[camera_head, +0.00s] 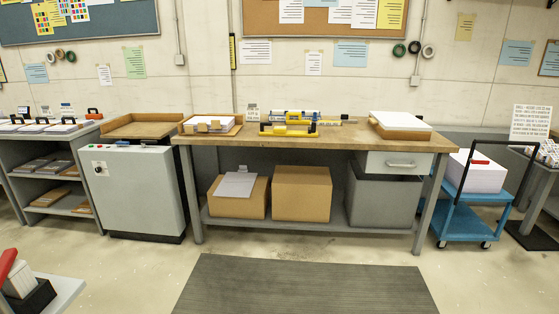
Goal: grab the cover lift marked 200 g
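Several thin white stacks with dark handles stand in a row on top of the grey shelf unit (45,140) at the far left. One is the stack (68,127) near the unit's right side, and another is the stack (38,127) left of it. Small sign cards, such as the card (67,109), stand behind them. The lettering is too small to read, so I cannot tell which lift, if any of these, is marked 200 g. My gripper is not in view.
A grey cabinet (140,190) stands right of the shelf unit, then a wooden workbench (350,137) with yellow tools (288,130). A blue cart (475,222) is at right. A grey surface (66,292) juts in at lower left. The dark mat (300,285) and surrounding floor are clear.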

